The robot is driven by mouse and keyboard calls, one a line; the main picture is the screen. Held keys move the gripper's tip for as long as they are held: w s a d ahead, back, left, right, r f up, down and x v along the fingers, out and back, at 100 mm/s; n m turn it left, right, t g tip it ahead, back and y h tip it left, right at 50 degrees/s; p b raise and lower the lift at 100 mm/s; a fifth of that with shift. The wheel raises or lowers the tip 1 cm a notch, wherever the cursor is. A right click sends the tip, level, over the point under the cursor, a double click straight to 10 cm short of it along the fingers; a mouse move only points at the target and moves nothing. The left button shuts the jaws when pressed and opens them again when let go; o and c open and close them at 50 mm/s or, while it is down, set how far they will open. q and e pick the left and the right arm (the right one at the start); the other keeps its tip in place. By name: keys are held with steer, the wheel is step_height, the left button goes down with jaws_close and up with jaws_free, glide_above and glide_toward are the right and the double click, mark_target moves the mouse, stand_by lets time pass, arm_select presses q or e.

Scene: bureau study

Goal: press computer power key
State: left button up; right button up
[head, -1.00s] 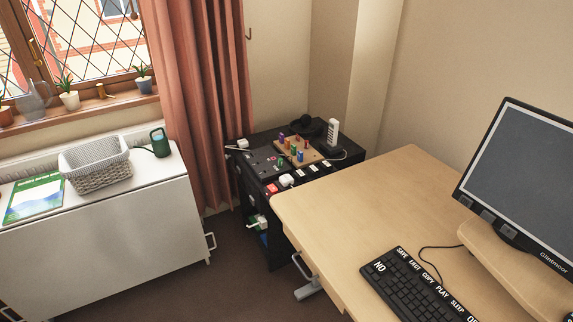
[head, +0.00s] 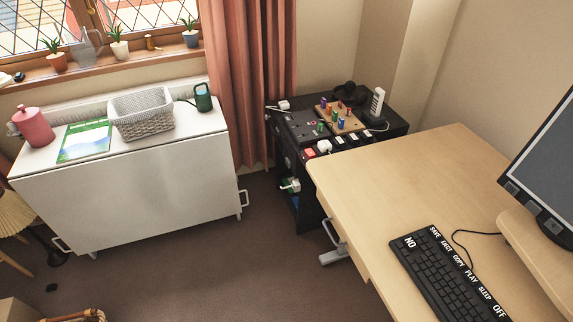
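A black computer keyboard (head: 449,278) lies on the light wooden desk (head: 430,185) at the lower right. White labels run along its edge, including NO, SAVE, EJECT, COPY, PLAY, SLEEP and OFF. No key labelled power can be read. A monitor (head: 550,175) with a grey screen stands on a wooden riser (head: 535,250) at the right edge, partly cut off. Neither of my grippers shows in the head view.
A black cabinet (head: 285,150) with a pegged wooden board (head: 340,119) and a white handset (head: 376,102) stands behind the desk. A white cabinet (head: 140,195) at left carries a basket (head: 142,114) and a pink jar (head: 34,127). Brown floor (head: 230,265) between is clear.

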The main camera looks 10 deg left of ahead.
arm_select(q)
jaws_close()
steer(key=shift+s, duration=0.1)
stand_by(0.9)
